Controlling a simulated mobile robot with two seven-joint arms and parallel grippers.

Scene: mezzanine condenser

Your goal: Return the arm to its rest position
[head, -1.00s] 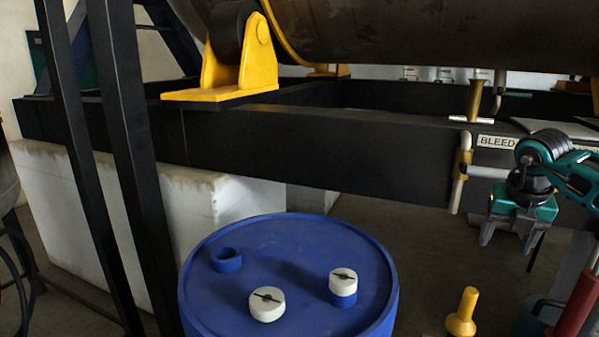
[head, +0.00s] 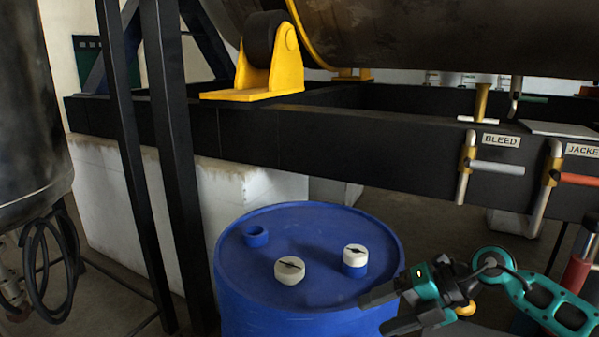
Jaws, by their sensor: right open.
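My right gripper (head: 378,311) is open and empty. It comes in from the lower right, with its grey fingers pointing left. In the picture its fingertips overlap the right side of the blue drum (head: 300,318); I cannot tell whether they touch it. The teal right arm (head: 545,300) stretches to the lower right corner. My left gripper is not in view.
On the drum top sit a loose white cap (head: 290,269), an open blue bung (head: 256,237) and a white-capped bung (head: 355,255). Behind runs a black beam with BLEED (head: 501,140) and JACKET valves. Black posts (head: 170,160) stand left, beside a dark tank (head: 30,110).

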